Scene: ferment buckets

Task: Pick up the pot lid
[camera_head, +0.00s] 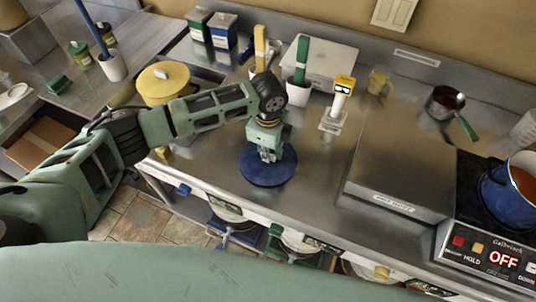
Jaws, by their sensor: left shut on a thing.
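The pot lid (267,172) is a round, dark blue disc at the front part of the steel counter. My left gripper (268,156) points down over the lid's middle and is shut on it; its fingers hide the lid's handle. I cannot tell whether the lid rests on the counter or is slightly above it. A blue pot (497,194) with orange-brown contents stands on the cooktop at the far right, partly cut off by the frame. My right gripper does not show.
A steel box (400,165) stands right of the lid, beside the cooktop (497,257).

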